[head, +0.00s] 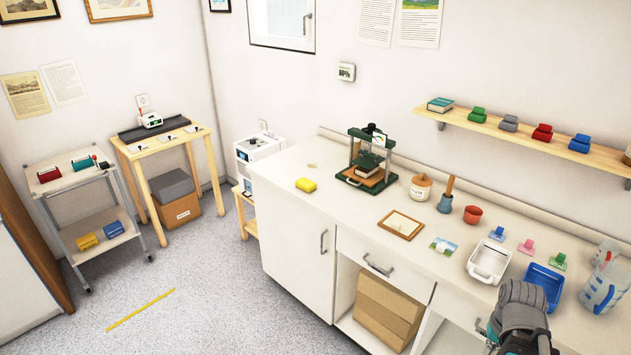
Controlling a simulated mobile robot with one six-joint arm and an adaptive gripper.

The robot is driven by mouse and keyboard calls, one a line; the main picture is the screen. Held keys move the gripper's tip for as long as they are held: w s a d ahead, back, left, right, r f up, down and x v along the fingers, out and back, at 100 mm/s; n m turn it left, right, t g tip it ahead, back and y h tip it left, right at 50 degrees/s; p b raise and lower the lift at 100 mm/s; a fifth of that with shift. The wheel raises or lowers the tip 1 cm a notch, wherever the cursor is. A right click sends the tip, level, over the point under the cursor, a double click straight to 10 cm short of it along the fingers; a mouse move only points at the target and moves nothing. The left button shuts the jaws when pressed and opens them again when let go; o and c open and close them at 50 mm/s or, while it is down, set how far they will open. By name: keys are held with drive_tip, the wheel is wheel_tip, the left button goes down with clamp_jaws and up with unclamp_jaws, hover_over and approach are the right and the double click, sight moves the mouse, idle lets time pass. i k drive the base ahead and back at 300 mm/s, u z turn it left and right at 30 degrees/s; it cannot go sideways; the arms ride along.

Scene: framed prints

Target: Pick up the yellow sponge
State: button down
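The dark grey end of my arm, with my gripper (518,318), shows at the bottom right, by the counter's front edge and far from the sponge. The fingers cannot be made out, so I cannot tell whether they are open or shut.
A green press (368,160), a lidded jar (420,188) and a framed picture (401,224) stand or lie right of the sponge. White (489,261) and blue (542,286) bins are near my arm. The counter around the sponge is mostly clear.

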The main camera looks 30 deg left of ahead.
sight(304, 183)
drive_tip(key=k, duration=0.65)
drive_tip(key=u, duration=0.25)
drive_tip(key=i, duration=0.45)
drive_tip(key=u, duration=0.8)
drive_tip(key=i, duration=1.75)
drive_tip(key=z, duration=0.65)
